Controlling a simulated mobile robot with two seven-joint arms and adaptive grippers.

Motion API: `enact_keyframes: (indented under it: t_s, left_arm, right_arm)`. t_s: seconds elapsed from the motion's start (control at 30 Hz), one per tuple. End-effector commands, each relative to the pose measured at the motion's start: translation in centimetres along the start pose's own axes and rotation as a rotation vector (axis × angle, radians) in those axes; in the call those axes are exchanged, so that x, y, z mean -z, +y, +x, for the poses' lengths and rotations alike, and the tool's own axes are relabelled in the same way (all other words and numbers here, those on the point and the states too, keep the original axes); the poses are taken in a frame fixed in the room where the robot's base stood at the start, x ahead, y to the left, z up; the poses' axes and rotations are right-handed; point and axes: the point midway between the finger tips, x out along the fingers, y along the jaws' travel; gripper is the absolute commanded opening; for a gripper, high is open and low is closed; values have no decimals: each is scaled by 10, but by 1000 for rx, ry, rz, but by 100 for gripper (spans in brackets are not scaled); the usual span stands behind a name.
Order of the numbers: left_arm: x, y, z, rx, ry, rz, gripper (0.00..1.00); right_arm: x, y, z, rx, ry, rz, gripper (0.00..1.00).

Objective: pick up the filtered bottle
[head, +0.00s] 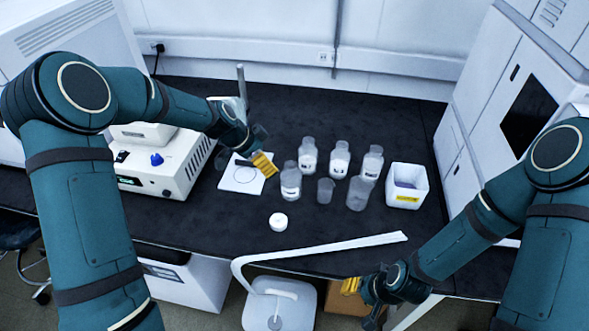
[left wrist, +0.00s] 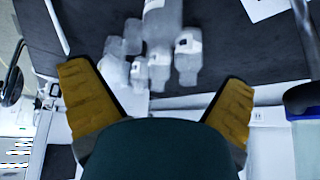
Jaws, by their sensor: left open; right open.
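Several clear bottles with white labels stand in a group on the black bench. Three are in a back row: a left one (head: 308,157), a middle one (head: 340,160) and a right one (head: 372,163). Another bottle (head: 290,183) stands in front at the left. The labels are too small to read, so I cannot tell which is the filtered bottle. My left gripper (head: 262,163) is open and empty, just left of the group. In the left wrist view, bottles (left wrist: 188,58) show beyond its spread yellow fingers. My right gripper (head: 352,287) is open, low at the bench's front edge.
Two clear beakers (head: 325,191) (head: 358,194) stand before the bottles. A white round cap (head: 278,221) lies in front. A white box (head: 407,186) is at right, a white plate with a circle (head: 240,181) at left. A white instrument (head: 165,175) stands further left.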

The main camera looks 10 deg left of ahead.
Motion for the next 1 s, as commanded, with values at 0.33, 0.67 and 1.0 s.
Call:
enact_keyframes:
  t_s: [0.33, 0.67, 1.0]
  left_arm:
    - [0, 1, 49, -4, -1, -2, 100]
    - [0, 0, 86, 0, -1, -2, 100]
    - [-1, -1, 127, -2, -1, -1, 100]
  right_arm:
    - [-2, 2, 3, 0, -4, 0, 47]
    - [-3, 2, 5, 0, -6, -1, 47]
    - [-4, 3, 8, 1, -8, -2, 47]
